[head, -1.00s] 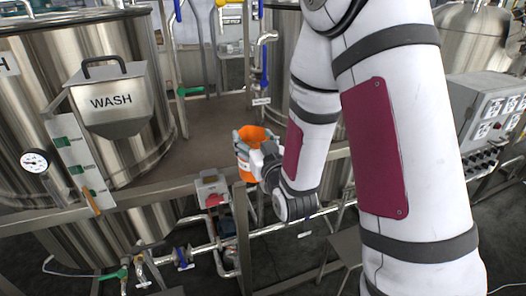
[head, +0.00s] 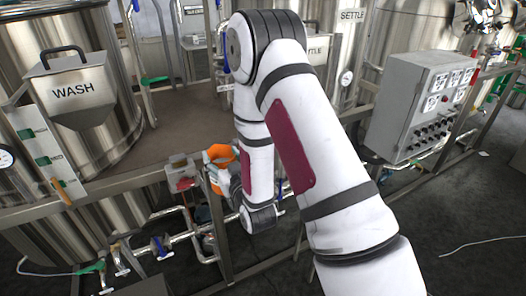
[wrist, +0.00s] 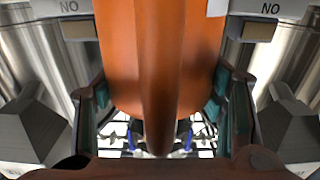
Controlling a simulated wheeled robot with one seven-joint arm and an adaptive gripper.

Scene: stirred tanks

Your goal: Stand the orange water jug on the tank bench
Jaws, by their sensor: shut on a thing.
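The orange water jug (head: 222,155) is in my gripper (head: 217,165), which is mostly hidden behind the jug and my arm in the head view. The jug appears upright, with its top near the height of the bench's front rail. In the wrist view the orange jug body (wrist: 115,60) fills the middle, its handle running down the centre. My gripper's fingers (wrist: 160,112) with teal pads lie on both sides of it. The tank bench (head: 185,125) is the brown surface between the steel tanks, behind the jug. The jug's base is hidden; I cannot tell whether it touches anything.
A steel tank with a WASH hopper (head: 75,88) stands at left. A small box with red on it (head: 181,173) is just left of the jug, by the front rail. Pipes with blue-handled valves (head: 160,246) run below. A grey control box (head: 420,105) stands at right.

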